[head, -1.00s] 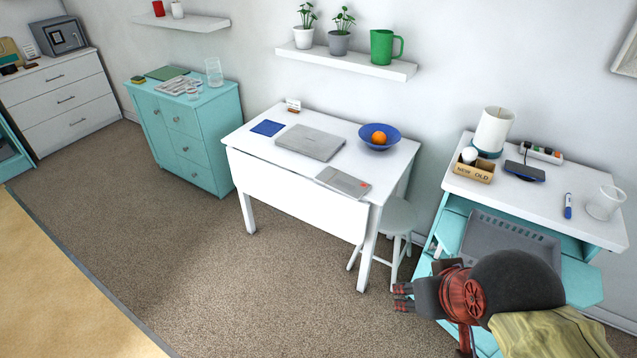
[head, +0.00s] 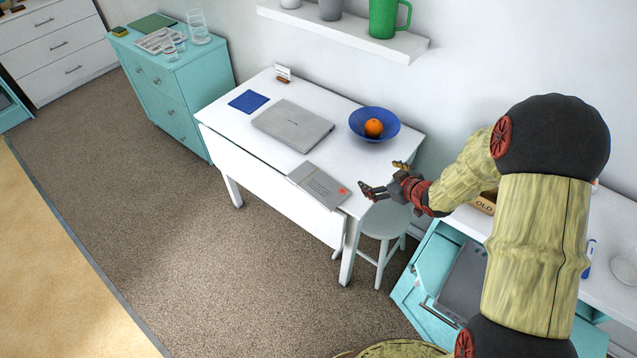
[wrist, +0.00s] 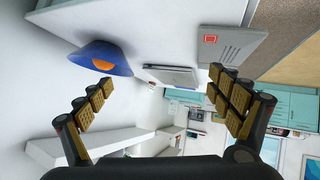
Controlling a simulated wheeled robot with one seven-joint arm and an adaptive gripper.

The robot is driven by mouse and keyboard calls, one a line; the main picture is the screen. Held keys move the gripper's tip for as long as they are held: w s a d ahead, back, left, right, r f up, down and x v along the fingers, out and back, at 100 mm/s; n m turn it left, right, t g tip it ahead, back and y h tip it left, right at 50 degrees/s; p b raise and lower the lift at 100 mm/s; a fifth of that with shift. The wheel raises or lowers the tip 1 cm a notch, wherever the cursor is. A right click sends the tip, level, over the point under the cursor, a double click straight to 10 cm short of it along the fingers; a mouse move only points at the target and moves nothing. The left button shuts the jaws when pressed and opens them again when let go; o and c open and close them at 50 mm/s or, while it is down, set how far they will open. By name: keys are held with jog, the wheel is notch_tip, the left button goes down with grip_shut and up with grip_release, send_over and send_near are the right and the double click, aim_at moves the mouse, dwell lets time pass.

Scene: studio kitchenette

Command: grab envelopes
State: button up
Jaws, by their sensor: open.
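A grey envelope (head: 318,186) with an orange-red mark and dark lines lies flat at the front right edge of the white table (head: 222,112). It also shows in the wrist view (wrist: 220,42) at the upper right. My gripper (head: 381,177) is open and empty, just right of the envelope and apart from it, near the table's right edge. In the wrist view its two fingers (wrist: 160,103) are spread wide with nothing between them.
A closed grey laptop (head: 292,126), a blue cloth or pad (head: 249,101) and a blue bowl (head: 358,121) with an orange (head: 374,128) are on the table. A stool (head: 386,222) stands below its right side. A wall shelf (head: 340,32) hangs above.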

aim_at(335, 196)
jog(key=shift+o, duration=0.5)
jog(key=s+a+f+y, duration=0.1)
jog(key=a+f, duration=0.1)
jog(key=f, duration=0.1)
jog(key=s+a+f+y, duration=0.2)
jog(key=s+a+f+n+y, duration=0.1)
jog(key=s+a+f+y, duration=0.1)
jog(key=f, duration=0.1)
jog(key=shift+a+f+g+p, duration=0.3)
jog(key=shift+g+p, duration=0.05)
jog(key=shift+g, duration=0.05)
jog(key=shift+a+f, duration=0.15)
jog(key=shift+a, duration=0.15)
jog(key=shift+b+x, duration=0.4)
jog(key=shift+x, duration=0.5)
jog(key=shift+r+b+x, duration=0.2)
jog(key=shift+b+x, duration=0.75)
jog(key=shift+x, duration=1.8)
jog(key=shift+a, duration=0.1)
jog(key=shift+c, duration=0.3)
jog(key=shift+r, duration=0.1)
jog(key=c, duration=1)
